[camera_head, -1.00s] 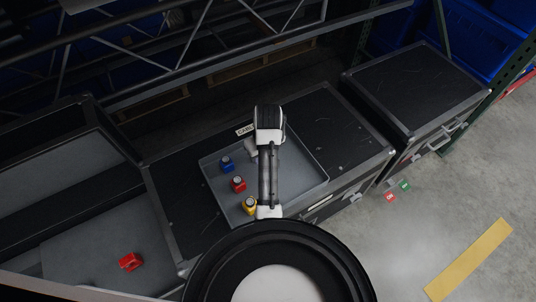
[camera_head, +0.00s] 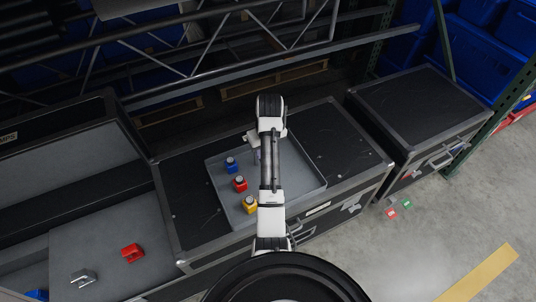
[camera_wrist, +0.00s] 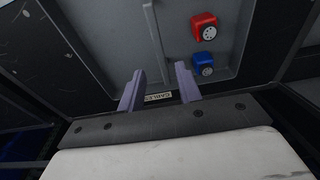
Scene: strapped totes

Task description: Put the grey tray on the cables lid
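The grey tray (camera_head: 302,192) lies on the black lid (camera_head: 325,140) of the middle case, its near side close to the lid's front edge. A blue, a red and a yellow item stand along its left side. In the wrist view the tray (camera_wrist: 110,45) fills the upper middle, and a label reading "CABLES" (camera_wrist: 158,97) shows just beyond its edge. My gripper (camera_wrist: 159,88) is open, its two purple fingers apart by the tray's edge, with nothing visibly held between them. In the head view my gripper (camera_head: 257,154) is mostly hidden by my arm over the tray.
To the left is an open case (camera_head: 75,150) with a red item (camera_head: 132,252) and a grey metal item (camera_head: 83,277) on a grey surface. Another closed black case (camera_head: 425,105) stands at the right. Rack bars cross behind. Floor at the right is mostly clear.

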